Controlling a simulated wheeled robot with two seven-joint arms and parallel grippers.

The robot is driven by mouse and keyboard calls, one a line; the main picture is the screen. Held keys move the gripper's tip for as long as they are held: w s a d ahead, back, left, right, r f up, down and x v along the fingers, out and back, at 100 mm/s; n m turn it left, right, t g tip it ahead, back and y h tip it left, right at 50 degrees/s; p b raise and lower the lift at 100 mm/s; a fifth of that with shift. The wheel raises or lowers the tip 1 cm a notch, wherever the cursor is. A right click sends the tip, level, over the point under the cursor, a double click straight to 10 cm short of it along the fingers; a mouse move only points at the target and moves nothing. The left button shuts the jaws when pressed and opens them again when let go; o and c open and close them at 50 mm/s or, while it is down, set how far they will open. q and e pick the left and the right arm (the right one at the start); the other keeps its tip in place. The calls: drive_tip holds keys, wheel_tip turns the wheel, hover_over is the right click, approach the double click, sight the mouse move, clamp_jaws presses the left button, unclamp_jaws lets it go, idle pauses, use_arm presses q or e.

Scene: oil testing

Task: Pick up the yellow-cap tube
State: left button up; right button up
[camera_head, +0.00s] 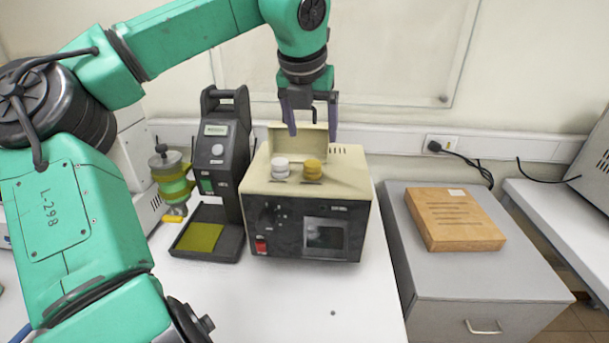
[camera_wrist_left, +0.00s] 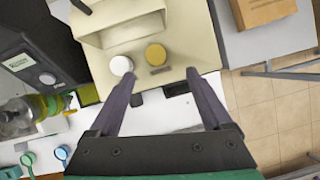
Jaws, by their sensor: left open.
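The yellow-cap tube (camera_head: 312,169) stands in the top of a beige machine, only its cap showing above the surface. A white-cap tube (camera_head: 281,167) stands just left of it. In the left wrist view the yellow cap (camera_wrist_left: 155,54) and the white cap (camera_wrist_left: 121,65) lie beyond the fingertips. My left gripper (camera_head: 312,130) is open and empty, pointing down above and behind the caps. In the left wrist view my left gripper's fingers (camera_wrist_left: 163,83) are spread wide, with nothing between them. My right gripper is in neither view.
The beige machine (camera_head: 308,194) has a raised lid (camera_head: 298,138) behind the caps. A dark-grey device with a handle (camera_head: 219,150) and a glass vessel of yellow liquid (camera_head: 173,180) stand to its left. A wooden box (camera_head: 452,219) lies on the grey cabinet at right. The white table's front is clear.

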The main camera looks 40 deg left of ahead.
sight(312, 163)
use_arm(q)
drive_tip(key=p+x, duration=0.1)
drive_tip(key=x, duration=0.2)
drive_tip(key=p+x, duration=0.1)
drive_tip(key=x, duration=0.2)
drive_tip(key=a+p+x, duration=0.1)
drive_tip(key=x, duration=0.2)
drive_tip(key=shift+s+a+f+p, duration=0.1)
drive_tip(key=shift+s+f+p, duration=0.15)
drive_tip(key=shift+p, duration=0.15)
drive_tip(key=shift+w+f, duration=0.15)
drive_tip(key=shift+f, duration=0.2)
drive_tip(key=shift+d, duration=0.2)
drive_tip(key=shift+a, duration=0.1)
clamp_jaws()
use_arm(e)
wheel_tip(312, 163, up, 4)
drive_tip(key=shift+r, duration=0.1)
